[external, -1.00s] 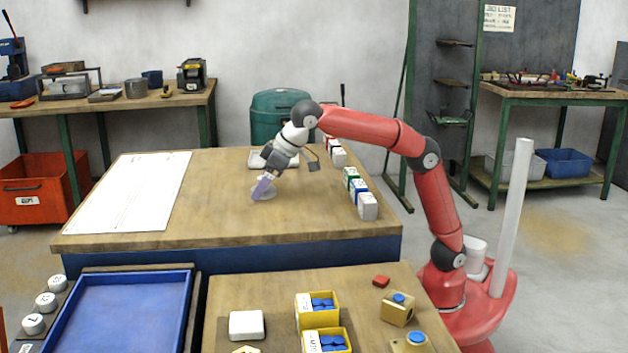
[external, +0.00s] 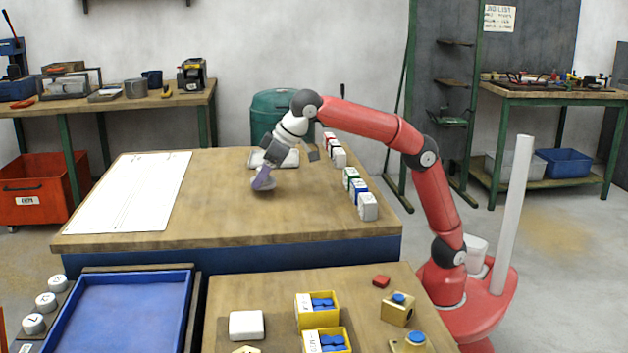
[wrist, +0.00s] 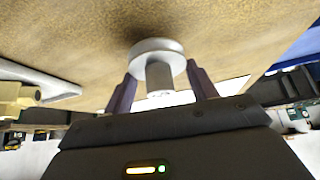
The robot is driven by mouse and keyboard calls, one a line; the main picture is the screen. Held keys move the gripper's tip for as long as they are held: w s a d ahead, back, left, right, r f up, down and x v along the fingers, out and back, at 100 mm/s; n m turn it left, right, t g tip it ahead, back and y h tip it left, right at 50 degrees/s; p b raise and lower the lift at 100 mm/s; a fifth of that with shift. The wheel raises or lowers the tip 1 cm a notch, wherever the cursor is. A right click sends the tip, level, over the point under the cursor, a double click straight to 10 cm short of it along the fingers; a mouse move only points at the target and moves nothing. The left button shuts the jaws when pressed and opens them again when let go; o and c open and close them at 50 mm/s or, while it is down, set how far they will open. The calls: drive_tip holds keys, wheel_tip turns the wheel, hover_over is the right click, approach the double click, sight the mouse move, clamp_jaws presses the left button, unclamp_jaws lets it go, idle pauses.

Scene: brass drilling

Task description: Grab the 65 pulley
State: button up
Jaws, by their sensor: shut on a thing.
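A grey metal pulley (wrist: 156,52), a round flange with a short hub, sits between my two purple fingers in the wrist view. My gripper (wrist: 160,82) is shut on it, one finger on each side. In the external view my gripper (external: 263,180) is at the middle of the wooden table (external: 225,220), with the pulley (external: 267,186) at its fingertips, close to the tabletop. I cannot tell whether the pulley still touches the wood. No size mark is legible on it.
A pale tray (external: 275,158) lies just behind my gripper. White blocks with coloured labels (external: 367,206) line the table's right side. A white paper sheet (external: 130,190) covers the left. The table's front middle is clear.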

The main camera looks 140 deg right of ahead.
wheel_tip(320, 180, up, 4)
drive_tip(key=shift+f+p, duration=0.25)
drive_tip(key=shift+p, duration=0.4)
drive_tip(key=shift+w+d+r+b, duration=0.1)
drive_tip(key=shift+r+b, duration=0.2)
drive_tip(key=shift+r, duration=1.7)
